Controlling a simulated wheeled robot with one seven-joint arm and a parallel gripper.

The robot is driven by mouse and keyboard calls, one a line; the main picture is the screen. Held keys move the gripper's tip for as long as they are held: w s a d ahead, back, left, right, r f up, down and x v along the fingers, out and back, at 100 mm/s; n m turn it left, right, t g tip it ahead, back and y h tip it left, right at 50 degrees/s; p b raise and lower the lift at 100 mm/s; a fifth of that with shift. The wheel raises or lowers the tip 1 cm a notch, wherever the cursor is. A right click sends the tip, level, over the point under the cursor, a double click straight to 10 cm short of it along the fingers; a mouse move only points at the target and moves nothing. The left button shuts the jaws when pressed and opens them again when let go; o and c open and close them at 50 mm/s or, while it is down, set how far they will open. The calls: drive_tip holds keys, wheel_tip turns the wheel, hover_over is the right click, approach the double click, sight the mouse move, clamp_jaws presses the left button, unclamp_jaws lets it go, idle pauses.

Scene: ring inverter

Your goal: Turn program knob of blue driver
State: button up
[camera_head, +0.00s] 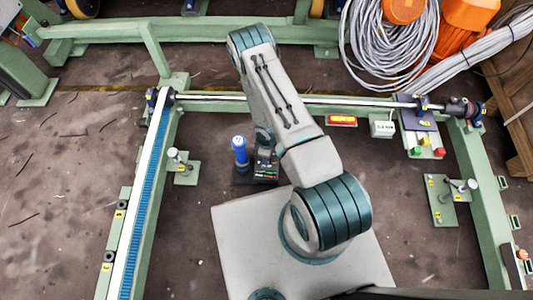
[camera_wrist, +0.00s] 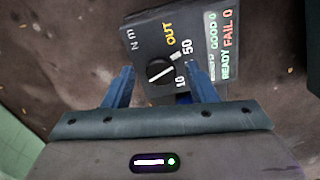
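The blue driver (camera_head: 240,150) stands upright at the left side of a black control box (camera_head: 258,180) on the floor. In the wrist view the box (camera_wrist: 145,30) fills the upper middle, with a round black program knob (camera_wrist: 160,71) on its face. A white pointer mark on the knob points toward the upper right, near the printed 50. My gripper (camera_wrist: 160,68) is open, its two blue fingers on either side of the knob with gaps to it. I cannot tell how far the fingertips are above the face. In the head view my arm hides the fingers.
A lit display reading READY, GOOD 0 and FAIL 0 (camera_wrist: 222,45) is on the box's right part. A green frame with a blue-toothed rail (camera_head: 150,190) runs at the left. A horizontal bar (camera_head: 370,106) crosses behind. Coiled cables (camera_head: 390,45) lie at the upper right.

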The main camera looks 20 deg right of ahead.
drive_tip(key=shift+r, duration=0.1)
wheel_tip(320, 180, up, 14)
drive_tip(key=p, duration=0.5)
drive_tip(key=shift+f, duration=0.2)
